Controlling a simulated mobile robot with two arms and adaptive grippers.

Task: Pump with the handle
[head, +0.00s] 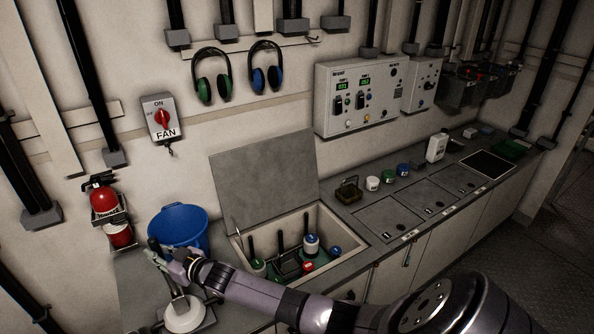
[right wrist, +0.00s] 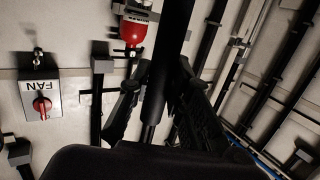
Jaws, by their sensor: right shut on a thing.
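The pump has a round white base (head: 184,314) at the front left of the counter, with a slim metal rod rising from it. My right gripper (head: 168,258) is shut on the upper part of the pump handle (head: 153,244). The dark handle tip sticks out past the fingers. In the right wrist view the black handle (right wrist: 178,22) runs between the two dark fingers of the same gripper (right wrist: 160,92). The fingers partly hide the handle. My left gripper is not in view.
A blue bucket (head: 178,226) stands just behind the gripper. A fire extinguisher (head: 104,200) hangs at the left wall. An open compartment with a raised lid (head: 262,172) holds several items, and my right arm passes in front of it. The counter (head: 352,262) continues right.

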